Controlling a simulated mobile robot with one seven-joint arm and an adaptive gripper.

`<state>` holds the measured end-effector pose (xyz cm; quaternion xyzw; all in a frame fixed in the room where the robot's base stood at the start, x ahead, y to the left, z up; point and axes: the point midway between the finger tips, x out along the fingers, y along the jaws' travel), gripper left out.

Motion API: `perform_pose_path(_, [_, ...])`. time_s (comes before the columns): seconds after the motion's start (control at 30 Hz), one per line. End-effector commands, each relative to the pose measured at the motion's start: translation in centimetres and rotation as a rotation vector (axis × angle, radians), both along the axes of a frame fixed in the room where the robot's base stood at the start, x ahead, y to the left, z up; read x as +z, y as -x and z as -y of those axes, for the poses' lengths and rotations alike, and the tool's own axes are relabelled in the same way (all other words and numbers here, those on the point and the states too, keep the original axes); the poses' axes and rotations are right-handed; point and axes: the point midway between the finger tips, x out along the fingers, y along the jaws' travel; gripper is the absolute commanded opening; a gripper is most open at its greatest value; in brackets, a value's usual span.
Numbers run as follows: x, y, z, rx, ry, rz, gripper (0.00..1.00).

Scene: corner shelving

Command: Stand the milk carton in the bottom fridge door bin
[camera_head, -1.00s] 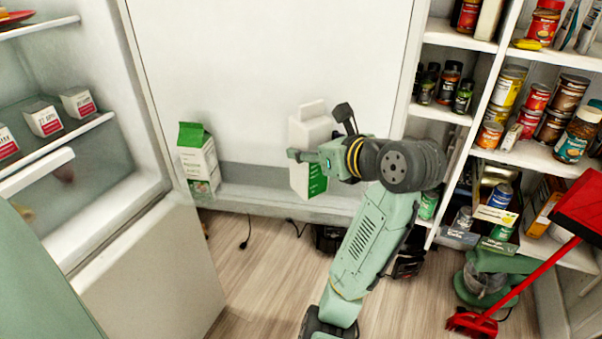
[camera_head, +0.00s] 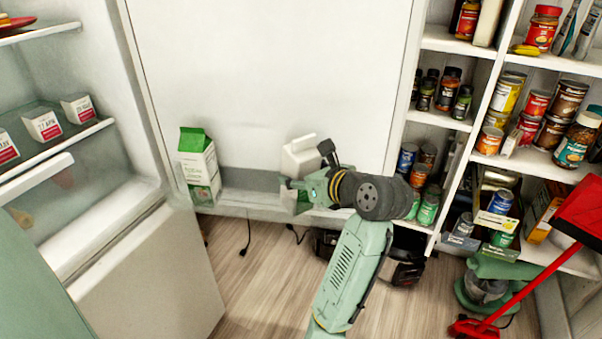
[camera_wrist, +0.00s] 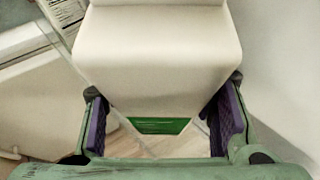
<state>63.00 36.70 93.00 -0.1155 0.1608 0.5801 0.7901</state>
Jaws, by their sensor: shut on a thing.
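My gripper (camera_head: 300,190) is shut on a white milk carton (camera_head: 299,157) with a ridged top and green near its lower end. In the wrist view the pale carton (camera_wrist: 155,60) fills the middle, between the purple finger pads. It is roughly upright at the bottom fridge door bin (camera_head: 245,199), a grey ledge low on the white door. My gripper and wrist hide its lower part, so I cannot tell whether it touches the bin floor. A green-topped carton (camera_head: 198,168) stands at the bin's left end.
The open fridge with small boxed items (camera_head: 42,124) is at the left. Shelves of cans and jars (camera_head: 500,105) stand at the right. A red broom or dustpan (camera_head: 580,205) leans at the lower right. The bin is clear between the two cartons.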

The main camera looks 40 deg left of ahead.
Motion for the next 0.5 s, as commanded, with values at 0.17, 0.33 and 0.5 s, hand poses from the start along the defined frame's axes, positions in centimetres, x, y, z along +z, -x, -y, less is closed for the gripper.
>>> perform_pose_path(0.17, [0.35,-0.04,0.00,-0.002,-0.006,0.006,0.00])
perform_pose_path(0.33, [0.04,-0.03,0.00,-0.002,-0.006,0.006,0.00])
perform_pose_path(0.5, [-0.04,-0.04,0.01,-0.001,-0.004,0.004,0.62])
